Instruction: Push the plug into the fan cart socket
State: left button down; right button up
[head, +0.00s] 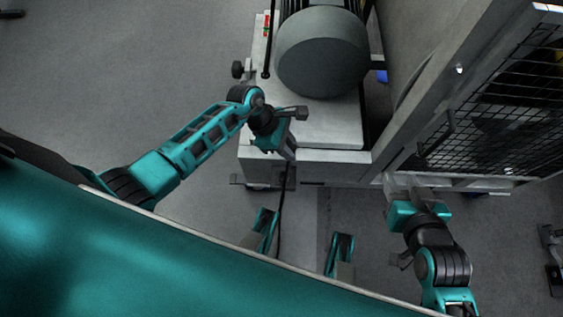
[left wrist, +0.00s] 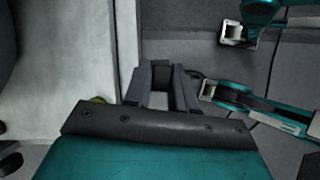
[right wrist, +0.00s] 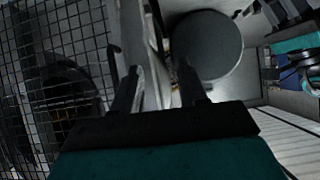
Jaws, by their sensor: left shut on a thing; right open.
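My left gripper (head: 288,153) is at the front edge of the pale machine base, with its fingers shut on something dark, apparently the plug. The fingers also show in the left wrist view (left wrist: 162,88), but they hide most of the held piece. A black cable (head: 282,205) hangs from this gripper toward my body. The mesh-sided cart (head: 505,110), which looks like the fan cart, stands at the right; a fan shows behind its mesh in the right wrist view (right wrist: 60,85). I cannot make out its socket. My right gripper (head: 404,187) is open and empty beside the cart's lower frame.
A large grey cylindrical drum (head: 322,52) sits on the pale machine base (head: 335,125), left of the cart. A dark handle (head: 438,132) sticks out from the cart's frame. Grey floor (head: 140,80) is clear at the left. A small stand (head: 552,255) is at the far right.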

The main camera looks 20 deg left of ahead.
pick_arm(q)
jog(key=f+b, duration=0.2)
jog(key=f, duration=0.1)
jog(key=s+a+f+n+b, duration=0.1)
jog(key=f, duration=0.2)
jog(key=f+n+t+b, duration=0.1)
jog(key=f+b, duration=0.1)
jog(key=f, duration=0.1)
jog(key=shift+s+a+f+b, duration=0.1)
jog(key=shift+s+a+b, duration=0.1)
jog(key=shift+s+b, duration=0.15)
pick_arm(e)
jog(key=shift+y, duration=0.3)
jog(key=f, duration=0.1)
jog(key=a+f, duration=0.1)
jog(key=f, duration=0.1)
jog(key=shift+w+a+f, duration=0.2)
jog(key=shift+w+f, duration=0.1)
jog(key=shift+f, duration=0.05)
pick_arm(q)
jog(key=shift+f, duration=0.2)
pick_arm(e)
jog(key=shift+f, duration=0.2)
pick_arm(q)
jog(key=shift+f+b, duration=0.55)
jog(key=shift+b, duration=0.1)
pick_arm(e)
jog(key=shift+d+f, duration=0.1)
jog(key=shift+f, duration=0.35)
